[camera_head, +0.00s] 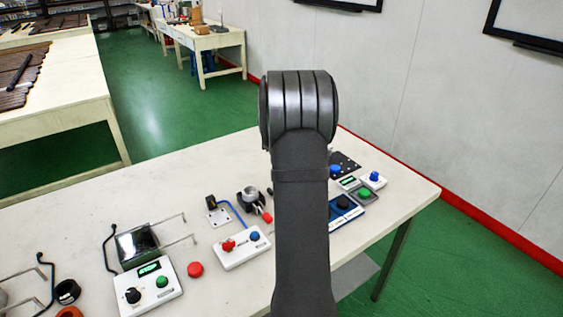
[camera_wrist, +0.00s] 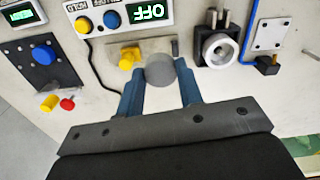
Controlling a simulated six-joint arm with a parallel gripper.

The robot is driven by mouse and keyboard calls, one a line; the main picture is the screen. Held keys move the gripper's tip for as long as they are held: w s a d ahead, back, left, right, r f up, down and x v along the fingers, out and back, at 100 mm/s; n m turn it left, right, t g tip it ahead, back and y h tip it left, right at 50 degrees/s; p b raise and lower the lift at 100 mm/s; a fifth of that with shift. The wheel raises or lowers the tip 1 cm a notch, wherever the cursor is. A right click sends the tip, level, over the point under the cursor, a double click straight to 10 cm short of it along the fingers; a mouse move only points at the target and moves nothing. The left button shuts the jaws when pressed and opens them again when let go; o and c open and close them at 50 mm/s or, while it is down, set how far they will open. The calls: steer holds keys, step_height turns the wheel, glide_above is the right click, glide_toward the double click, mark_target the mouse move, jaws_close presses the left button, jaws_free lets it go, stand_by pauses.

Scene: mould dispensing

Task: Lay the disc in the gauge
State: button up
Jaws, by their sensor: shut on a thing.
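A grey disc (camera_wrist: 160,70) is between the two blue fingertips of my gripper (camera_wrist: 158,84) in the wrist view. The fingers are shut on its edges, and its round face shows. Just beyond it is a tan fixture (camera_wrist: 115,52) with a yellow knob; the disc covers part of it. To the right stands a black block with a silver ring and pins (camera_wrist: 217,50), apart from the disc. I cannot tell which fixture is the gauge, or the disc's height above the table. In the head view my arm hides the gripper and disc.
A white box with an OFF display (camera_wrist: 120,12) is behind the disc in the wrist view. A black plate with a blue button (camera_wrist: 45,58) is at left. In the head view, a white control box (camera_head: 151,287) and a red button (camera_head: 195,269) are on the white table (camera_head: 60,225).

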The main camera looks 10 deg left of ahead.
steer(key=shift+w+a+f, duration=0.2)
steer(key=shift+w+f, duration=0.25)
steer(key=shift+f, duration=1.35)
steer(key=shift+w+a+f, duration=0.15)
steer(key=shift+w+f, duration=0.3)
steer(key=shift+f, duration=1.35)
steer(key=shift+w+a+f, duration=0.2)
steer(key=shift+w+f, duration=0.25)
steer(key=shift+f, duration=1.35)
steer(key=shift+f, duration=0.3)
steer(key=o, duration=1)
steer(key=shift+o, duration=0.2)
step_height(320, 180, up, 7)
steer(key=shift+f, duration=0.1)
steer(key=shift+f, duration=2.75)
steer(key=shift+o, duration=0.2)
